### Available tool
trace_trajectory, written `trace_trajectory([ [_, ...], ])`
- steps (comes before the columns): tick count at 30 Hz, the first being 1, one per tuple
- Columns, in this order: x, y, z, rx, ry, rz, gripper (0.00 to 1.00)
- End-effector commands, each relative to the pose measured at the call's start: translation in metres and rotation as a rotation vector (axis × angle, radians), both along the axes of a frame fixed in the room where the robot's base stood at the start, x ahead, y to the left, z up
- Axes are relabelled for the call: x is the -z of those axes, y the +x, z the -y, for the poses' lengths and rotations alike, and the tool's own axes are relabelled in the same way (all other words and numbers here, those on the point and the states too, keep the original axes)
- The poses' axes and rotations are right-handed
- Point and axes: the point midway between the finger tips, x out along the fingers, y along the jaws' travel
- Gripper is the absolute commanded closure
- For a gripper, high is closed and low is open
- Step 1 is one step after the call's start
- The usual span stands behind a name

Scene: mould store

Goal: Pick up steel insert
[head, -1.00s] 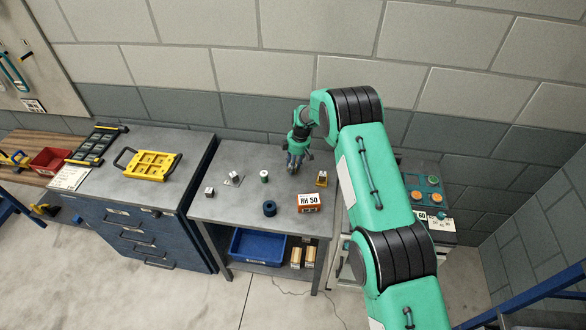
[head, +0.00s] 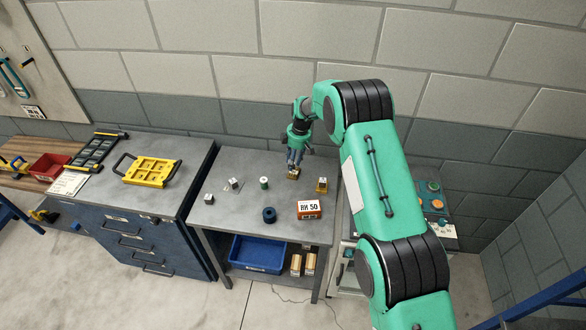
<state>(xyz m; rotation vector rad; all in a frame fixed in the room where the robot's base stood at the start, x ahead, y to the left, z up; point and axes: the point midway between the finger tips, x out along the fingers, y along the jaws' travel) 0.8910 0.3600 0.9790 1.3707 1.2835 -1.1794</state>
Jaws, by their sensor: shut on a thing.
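My gripper (head: 294,167) is over the back of the grey workbench (head: 246,204), pointing down. It is shut on a small brass-coloured block (head: 293,175) that shows just below the fingers. The fingers hide part of it, and I cannot tell its exact height above the top. Two small silver, steel-looking cubes stand on the left of the bench: one near the front left edge (head: 209,199), one farther back (head: 234,184). Both are apart from my gripper.
A blue tray (head: 258,253) is on the shelf below. A drawer cabinet with a yellow plate (head: 152,171) stands left.

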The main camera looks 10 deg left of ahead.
Motion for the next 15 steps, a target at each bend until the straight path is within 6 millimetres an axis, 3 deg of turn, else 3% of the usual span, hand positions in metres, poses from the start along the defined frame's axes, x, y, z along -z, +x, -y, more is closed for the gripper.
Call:
trace_trajectory([
  [6,-0.025,0.001,0.000,0.000,0.001,0.002,1.00],
  [15,-0.032,0.000,0.000,0.000,0.000,0.000,1.00],
])
